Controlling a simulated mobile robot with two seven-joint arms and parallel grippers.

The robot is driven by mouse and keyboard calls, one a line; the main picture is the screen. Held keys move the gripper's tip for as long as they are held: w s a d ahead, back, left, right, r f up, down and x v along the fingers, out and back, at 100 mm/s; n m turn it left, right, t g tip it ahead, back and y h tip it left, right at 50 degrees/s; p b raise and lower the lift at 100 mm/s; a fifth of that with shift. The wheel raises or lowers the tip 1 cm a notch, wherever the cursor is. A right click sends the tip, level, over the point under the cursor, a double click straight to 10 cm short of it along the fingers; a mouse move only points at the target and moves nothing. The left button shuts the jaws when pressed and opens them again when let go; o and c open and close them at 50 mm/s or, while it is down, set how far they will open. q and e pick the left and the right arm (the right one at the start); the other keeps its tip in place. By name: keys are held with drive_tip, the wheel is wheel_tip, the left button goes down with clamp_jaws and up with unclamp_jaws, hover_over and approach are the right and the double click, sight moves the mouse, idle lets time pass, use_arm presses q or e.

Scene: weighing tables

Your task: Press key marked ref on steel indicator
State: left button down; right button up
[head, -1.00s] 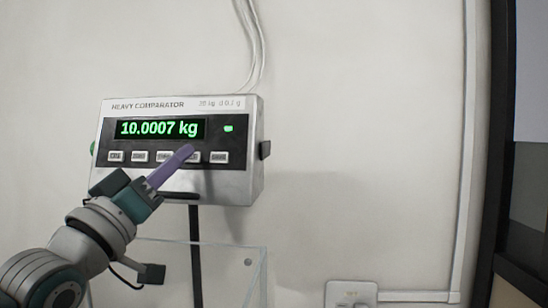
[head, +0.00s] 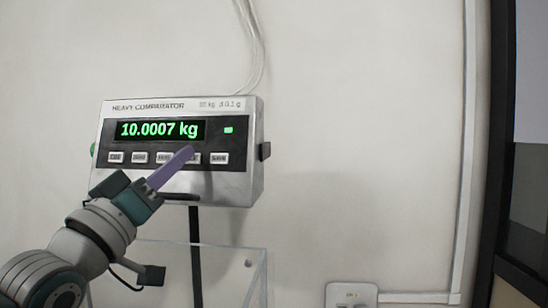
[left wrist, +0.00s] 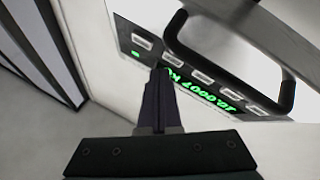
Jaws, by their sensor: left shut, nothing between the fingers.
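The steel indicator (head: 228,185) is on a black post and reads 10.0007 kg in green. It has a row of several pale keys under the display. The fourth key from the left (head: 194,159) is partly covered by my left fingertips. My left gripper (head: 187,152) is shut and empty, its purple fingers pointing up and right at the panel. In the left wrist view the fingertips (left wrist: 160,73) overlap the panel near the second key from the left there (left wrist: 173,60). I cannot tell whether they touch it. The key labels are too blurred to read surely. My right gripper is not in view.
A clear-walled box (head: 262,275) stands below the indicator. A black handle (left wrist: 290,92) arches over the panel's edge in the left wrist view. White cables (head: 254,50) run up the wall. A wall socket (head: 351,294) is at lower right. The wall right of the indicator is bare.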

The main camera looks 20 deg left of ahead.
use_arm(q)
drive_tip(key=shift+w, duration=0.1)
idle(0.6)
drive_tip(key=shift+w+a+f+b, duration=0.1)
drive_tip(key=shift+w+b, duration=0.2)
drive_tip(key=shift+b, duration=0.1)
drive_tip(key=shift+w+a+f+b, duration=0.1)
drive_tip(key=shift+w+f+b, duration=0.05)
drive_tip(key=shift+w+b, duration=0.2)
idle(0.4)
idle(0.3)
drive_tip(key=shift+s+r+p, duration=0.3)
drive_tip(key=shift+s+p, duration=0.2)
drive_tip(key=shift+p, duration=0.2)
drive_tip(key=shift+s+d, duration=0.2)
drive_tip(key=shift+s, duration=0.05)
